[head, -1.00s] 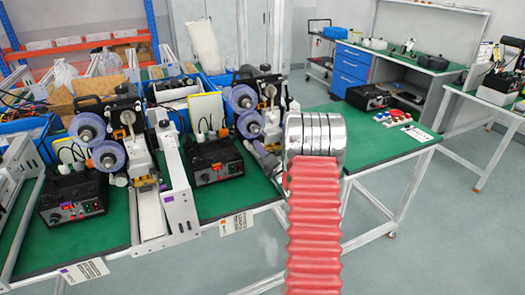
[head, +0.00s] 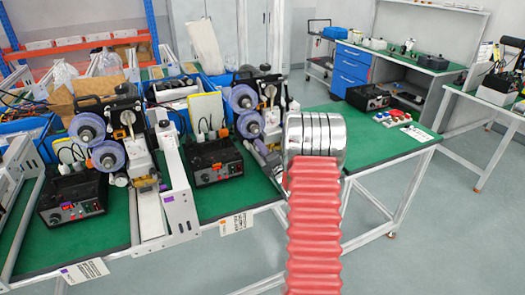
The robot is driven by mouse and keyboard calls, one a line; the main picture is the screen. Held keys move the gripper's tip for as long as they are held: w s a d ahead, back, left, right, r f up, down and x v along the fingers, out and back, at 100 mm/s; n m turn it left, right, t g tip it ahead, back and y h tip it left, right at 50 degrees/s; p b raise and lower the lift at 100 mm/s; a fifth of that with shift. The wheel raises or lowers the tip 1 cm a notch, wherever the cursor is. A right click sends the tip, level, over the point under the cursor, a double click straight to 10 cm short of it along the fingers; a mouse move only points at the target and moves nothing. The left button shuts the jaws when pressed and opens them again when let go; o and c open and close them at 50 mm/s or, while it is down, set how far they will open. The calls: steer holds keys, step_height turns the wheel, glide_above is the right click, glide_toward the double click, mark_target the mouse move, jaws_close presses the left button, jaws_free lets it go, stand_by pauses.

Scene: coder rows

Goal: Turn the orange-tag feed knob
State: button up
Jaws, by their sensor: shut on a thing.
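The orange-tag coder (head: 250,110) stands on the right part of the green bench, with two purple-grey reels on its front. A label with an orange mark (head: 236,223) hangs on the bench edge below it. My gripper (head: 259,147) is at the lower right of this coder, beside the lower reel, at the place of its feed knob. It is small and partly hidden by my silver wrist. It is shut on the feed knob, which is mostly covered, so its turn angle cannot be read.
A similar coder (head: 120,115) stands to the left, above a purple-marked label (head: 82,271). Bare green bench top (head: 345,160) lies to the right, with small red and blue parts (head: 392,117) beyond.

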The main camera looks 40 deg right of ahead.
steer(key=m, duration=0.9)
steer(key=shift+s+f, duration=0.15)
steer(key=shift+f, duration=0.15)
stand_by(0.3)
steer(key=o, duration=0.7)
steer(key=shift+c, duration=0.2)
steer(key=o, duration=0.4)
steer(key=shift+r, duration=0.15)
steer(key=v, duration=1.3)
steer(key=shift+s+a, duration=0.2)
steer(key=shift+s, duration=0.1)
